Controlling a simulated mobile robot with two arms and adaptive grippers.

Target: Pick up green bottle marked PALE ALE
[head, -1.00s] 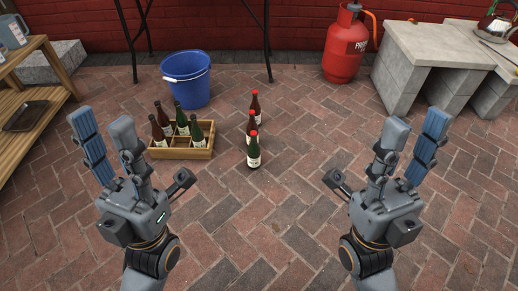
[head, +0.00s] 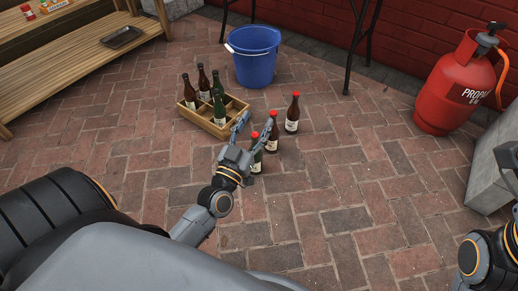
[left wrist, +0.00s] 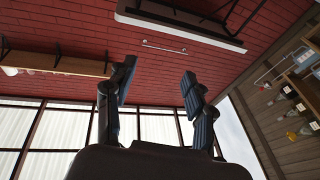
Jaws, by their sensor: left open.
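The green bottle with a red cap (head: 257,165) stands upright on the brick paving, nearest of a row of three. Its label is too small to read. My left gripper (head: 254,130) is open at this bottle, and its fingers and palm hide part of it. I cannot tell whether they touch. Another green bottle (head: 219,110) stands in the wooden crate.
Two brown bottles (head: 272,137) (head: 292,118) with red caps stand just behind the green one. The wooden crate (head: 200,121) holds several bottles at left. A blue bucket (head: 255,62) and a red propane cylinder (head: 455,90) stand farther back.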

